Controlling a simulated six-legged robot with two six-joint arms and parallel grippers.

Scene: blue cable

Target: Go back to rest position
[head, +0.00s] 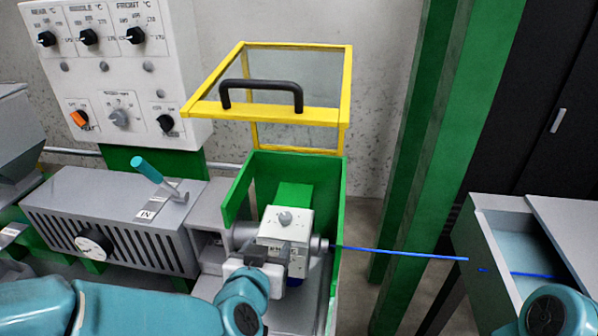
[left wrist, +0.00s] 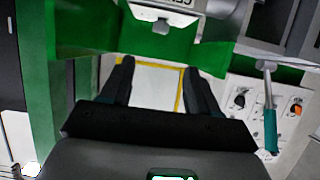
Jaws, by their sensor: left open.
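My left arm comes in from the lower left of the head view, and my left gripper (head: 262,268) is in front of the grey-white extruder head (head: 286,228). In the left wrist view its two dark fingers (left wrist: 162,88) are spread apart with nothing between them. The blue cable (head: 400,252) leaves the right side of the head and runs right to the grey trough (head: 490,230), where more of it shows inside. Part of my right arm shows at the bottom right of the head view; its gripper is out of view.
The yellow-framed guard (head: 345,100) with a black handle stands raised above the green housing (head: 340,190). A control panel (head: 115,75) and a teal-handled lever (head: 147,170) are at the left. A green post (head: 440,130) rises behind the cable.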

